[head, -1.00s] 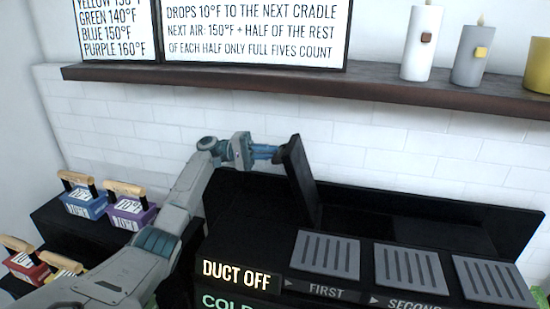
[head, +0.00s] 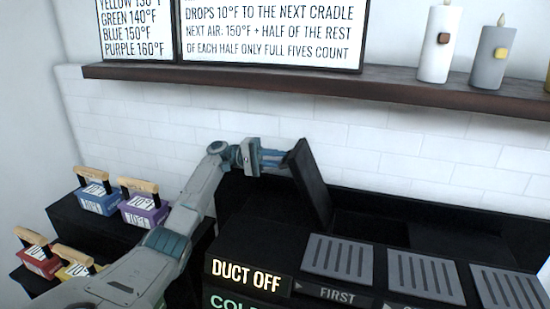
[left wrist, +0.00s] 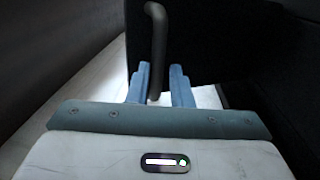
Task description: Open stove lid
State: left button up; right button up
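The stove lid (head: 311,180) is a dark flat panel standing raised at a steep tilt above the black stove (head: 250,225), its top leaning left in the head view. My left gripper (head: 274,158) is at the lid's upper left side. The dark lid panel also fills the area behind the handle there. My right gripper is not in view.
Slotted grey plates (head: 338,258) lie along the stove's front right, with a DUCT OFF sign (head: 246,275) beside them. Coloured wooden-handled blocks (head: 145,208) stand on black steps at left. A shelf (head: 300,82) with candles (head: 438,45) runs along the wall above.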

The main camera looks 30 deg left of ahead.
pick_arm(q)
jog(key=o, duration=0.3)
jog(key=shift+w+d+f, duration=0.1)
jog(key=shift+d+f, duration=0.3)
jog(key=shift+f, duration=0.25)
jog(key=shift+o, duration=0.2)
jog(key=shift+w+d+r, duration=0.1)
jog(key=shift+w+r, duration=0.05)
jog(key=shift+w, duration=0.05)
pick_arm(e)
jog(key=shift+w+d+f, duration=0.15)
pick_arm(q)
jog(key=shift+r, duration=0.1)
